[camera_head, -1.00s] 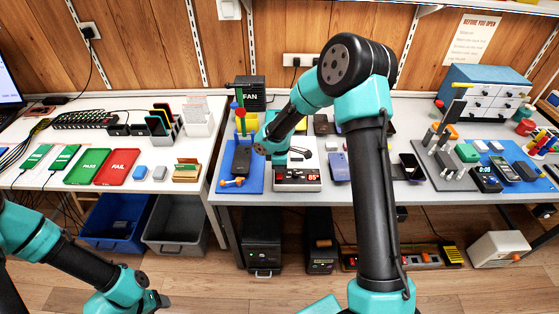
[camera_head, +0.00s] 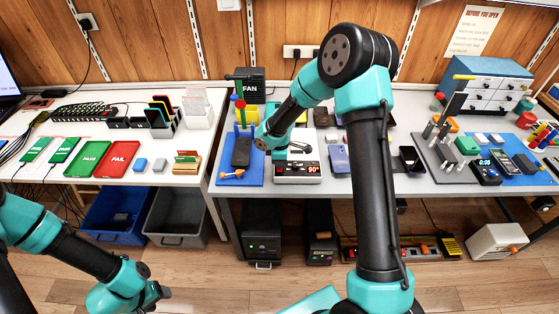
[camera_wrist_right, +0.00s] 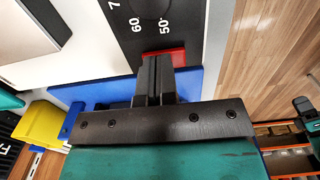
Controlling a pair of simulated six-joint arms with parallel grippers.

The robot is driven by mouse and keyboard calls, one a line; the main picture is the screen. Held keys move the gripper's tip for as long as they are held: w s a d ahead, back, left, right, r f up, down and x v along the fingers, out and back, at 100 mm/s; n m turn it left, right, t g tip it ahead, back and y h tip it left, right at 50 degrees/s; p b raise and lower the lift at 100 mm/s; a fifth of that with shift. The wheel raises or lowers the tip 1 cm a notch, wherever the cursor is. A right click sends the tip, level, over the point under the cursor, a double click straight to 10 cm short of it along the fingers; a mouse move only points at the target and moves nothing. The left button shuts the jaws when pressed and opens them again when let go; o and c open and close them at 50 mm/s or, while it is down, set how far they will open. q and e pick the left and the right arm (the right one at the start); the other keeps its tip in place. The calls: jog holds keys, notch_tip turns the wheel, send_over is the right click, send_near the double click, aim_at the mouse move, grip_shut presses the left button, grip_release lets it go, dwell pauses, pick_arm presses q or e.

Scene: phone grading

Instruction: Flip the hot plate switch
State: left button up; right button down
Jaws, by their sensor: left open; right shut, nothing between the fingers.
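The hot plate (camera_head: 312,171) stands on the right-hand bench, with a black front panel and a red readout of 90°. In the right wrist view its black panel (camera_wrist_right: 150,18) shows printed numbers, and a red switch (camera_wrist_right: 178,55) sits at the panel's end. My right gripper (camera_wrist_right: 157,62) is shut and empty, its fingertips at the red switch and partly covering it; I cannot tell whether they touch. In the head view its fingertips are hidden behind my right wrist. My left gripper (camera_head: 162,293) is open and empty, low at the left, away from both benches.
A blue mat (camera_head: 250,181) with a dark phone (camera_head: 242,152) lies left of the hot plate. A black FAN box (camera_head: 250,88) stands behind. Another phone (camera_head: 340,158) lies to its right. Green and red trays (camera_head: 118,158) lie on the left bench.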

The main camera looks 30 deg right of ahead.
jog(key=shift+s+a+r, duration=0.15)
jog(key=shift+s+r, duration=0.05)
jog(key=shift+s, duration=0.1)
jog(key=shift+r, duration=0.1)
notch_tip(320, 180, up, 14)
jog(key=s, duration=0.1)
jog(key=shift+s+a, duration=0.35)
jog(key=shift+a, duration=0.1)
dwell(0.5)
jog(key=m+y, duration=0.2)
jog(key=m, duration=0.1)
send_over(279, 171)
jog(key=s+a, duration=0.4)
jog(key=s, duration=0.1)
notch_tip(279, 171, down, 12)
jog(key=s+a+f+m+y, duration=0.1)
jog(key=s+f+m, duration=0.3)
jog(key=f, duration=0.3)
jog(key=s+a+f+m, duration=0.1)
jog(key=s+f+m, duration=0.6)
jog(key=s, duration=0.5)
jog(key=shift+s+a+f+m+t+y, duration=0.2)
jog(key=shift+s+f+m+t+y, duration=0.15)
jog(key=shift+f, duration=0.6)
